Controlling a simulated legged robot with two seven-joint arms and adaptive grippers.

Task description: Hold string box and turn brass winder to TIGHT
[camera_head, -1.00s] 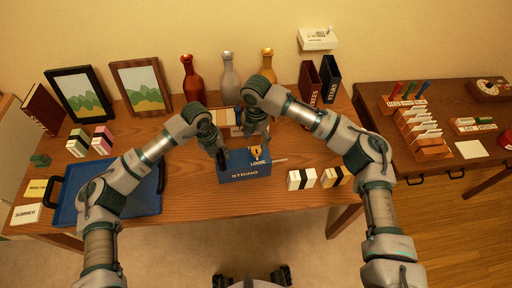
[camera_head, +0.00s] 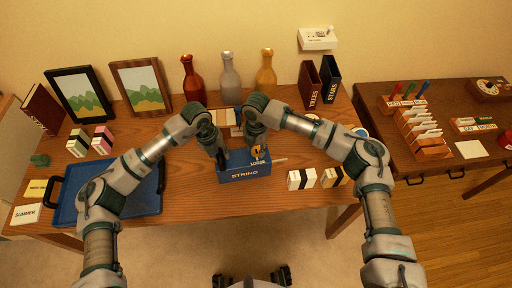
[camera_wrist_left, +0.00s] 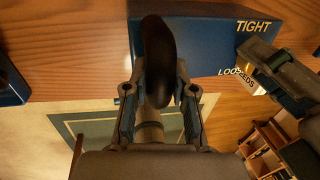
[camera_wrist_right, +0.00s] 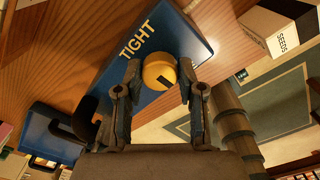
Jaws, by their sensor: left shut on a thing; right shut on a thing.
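The blue string box (camera_head: 240,177) stands near the front edge of the desk, marked STRING, with LOOSE and TIGHT lettered on top. My left gripper (camera_head: 222,160) is shut on the box's dark curved handle (camera_wrist_left: 157,45) at its left end. The brass winder (camera_wrist_right: 158,70) is a round yellow knob on the box top. My right gripper (camera_head: 257,150) is shut on the winder from above. A dark mark shows on the winder's face, beside the fingers. TIGHT reads next to the winder in the right wrist view. Which word the mark points to, I cannot tell.
A blue tray (camera_head: 68,213) lies to the left. Seed boxes (camera_head: 302,179) stand close right of the string box. Three bottles (camera_head: 228,78), picture frames (camera_head: 141,88) and upright files (camera_head: 320,82) line the back. A side desk (camera_head: 440,165) stands at right.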

